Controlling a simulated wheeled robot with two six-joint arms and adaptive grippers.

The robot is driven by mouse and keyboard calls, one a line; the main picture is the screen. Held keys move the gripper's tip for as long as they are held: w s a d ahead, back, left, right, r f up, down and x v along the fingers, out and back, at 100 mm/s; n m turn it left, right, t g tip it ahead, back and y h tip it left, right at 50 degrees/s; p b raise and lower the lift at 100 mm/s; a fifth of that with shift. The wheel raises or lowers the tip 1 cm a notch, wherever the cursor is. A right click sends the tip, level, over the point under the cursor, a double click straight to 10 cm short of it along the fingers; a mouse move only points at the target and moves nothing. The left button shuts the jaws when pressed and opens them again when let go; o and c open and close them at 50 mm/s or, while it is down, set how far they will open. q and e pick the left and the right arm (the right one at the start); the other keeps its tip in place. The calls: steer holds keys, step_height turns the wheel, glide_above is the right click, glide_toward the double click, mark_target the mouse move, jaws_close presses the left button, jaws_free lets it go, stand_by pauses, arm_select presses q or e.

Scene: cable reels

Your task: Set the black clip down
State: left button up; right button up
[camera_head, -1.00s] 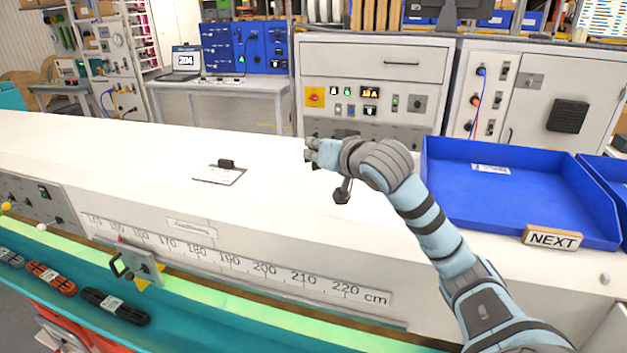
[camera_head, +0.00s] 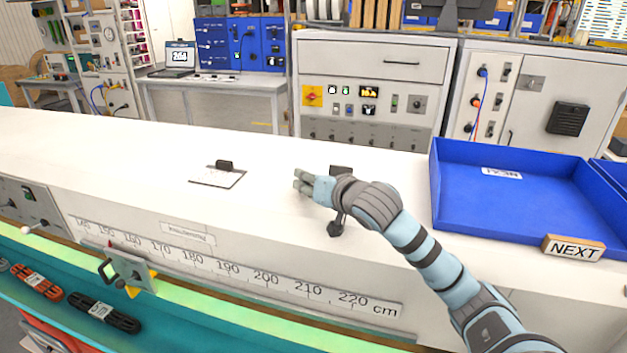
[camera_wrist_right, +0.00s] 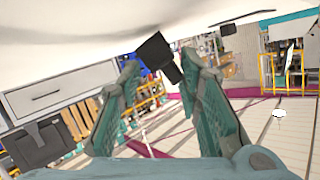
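My right gripper (camera_head: 303,182) hangs over the white bench, its fingers pointing left in the head view. My left gripper is not in view.
A blue tray (camera_head: 437,185) with a NEXT sign (camera_head: 574,248) stands at the right. A centimetre scale (camera_head: 250,272) runs along the bench front, above a teal ledge (camera_head: 190,335) with several cable bundles. The bench top around the sheet is clear.

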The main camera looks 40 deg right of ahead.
steer(key=shift+s, duration=0.15)
steer(key=shift+s+d+r, duration=0.1)
steer(key=shift+s+d, duration=0.05)
steer(key=shift+r, duration=0.2)
steer(key=shift+s+r, duration=0.1)
steer(key=shift+s, duration=0.1)
steer(key=b+v, duration=0.1)
steer(key=v, duration=0.4)
steer(key=shift+b, duration=0.4)
steer(key=b+v, duration=0.1)
steer(key=b, duration=0.1)
steer(key=b+v, duration=0.2)
steer(key=b, duration=0.1)
steer(key=b+v, duration=0.2)
steer(key=b, duration=0.1)
steer(key=shift+s+f, duration=0.1)
steer(key=shift+f, duration=0.2)
steer(key=shift+s+r+b, duration=0.35)
steer(key=shift+s+b, duration=0.1)
steer(key=shift+s, duration=0.05)
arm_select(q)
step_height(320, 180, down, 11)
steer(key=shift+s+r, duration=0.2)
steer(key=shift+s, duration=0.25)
arm_select(e)
steer(key=shift+s+r, duration=0.1)
